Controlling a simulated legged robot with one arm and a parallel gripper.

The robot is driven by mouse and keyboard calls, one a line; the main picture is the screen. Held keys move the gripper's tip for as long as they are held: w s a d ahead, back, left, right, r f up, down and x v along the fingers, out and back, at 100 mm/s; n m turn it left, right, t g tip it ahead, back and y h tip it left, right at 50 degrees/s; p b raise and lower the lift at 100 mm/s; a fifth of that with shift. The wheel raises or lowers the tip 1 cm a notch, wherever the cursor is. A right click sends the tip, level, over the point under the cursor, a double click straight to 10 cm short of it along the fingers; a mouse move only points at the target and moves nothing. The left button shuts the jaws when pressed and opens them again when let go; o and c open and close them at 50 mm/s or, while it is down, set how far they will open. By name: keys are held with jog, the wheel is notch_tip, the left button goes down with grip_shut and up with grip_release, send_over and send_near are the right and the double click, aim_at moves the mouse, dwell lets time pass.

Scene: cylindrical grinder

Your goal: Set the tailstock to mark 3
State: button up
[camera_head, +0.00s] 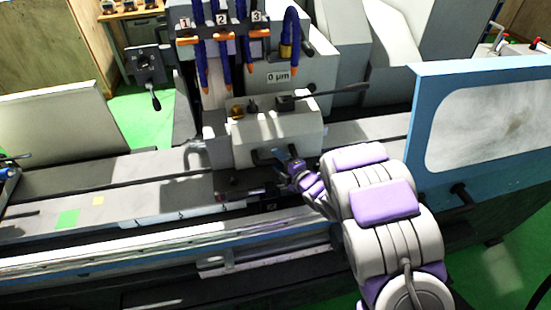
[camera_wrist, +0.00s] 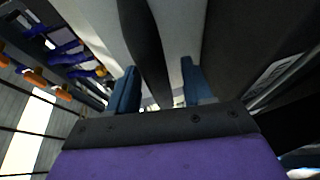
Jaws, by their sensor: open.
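The tailstock appears to be the pale grey block (camera_head: 278,136) on the machine bed, with a long dark lever (camera_head: 338,91) on top. My gripper (camera_head: 284,166) is at its front face, beside a short dark handle (camera_head: 262,155). In the wrist view my gripper (camera_wrist: 160,92) has its two blue fingers apart, with a dark bar (camera_wrist: 145,45) running up between and beyond them. I cannot tell if the fingers touch it. A dark strip with small light markings (camera_head: 240,205) lies below the block; its markings are too small to read, and my arm hides part of it.
Plates numbered 1, 2 and 3 (camera_head: 256,16) stand above orange valves and blue hoses (camera_head: 223,62) behind the block. A display (camera_head: 279,76) reads 0 µm. A blue-framed guard (camera_head: 490,125) closes the right side. The bed (camera_head: 110,180) is mostly clear to the left.

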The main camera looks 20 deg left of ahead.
jog(key=p+v, duration=0.2)
jog(key=v, duration=1.3)
jog(key=shift+d, duration=0.15)
jog(key=shift+w, duration=0.15)
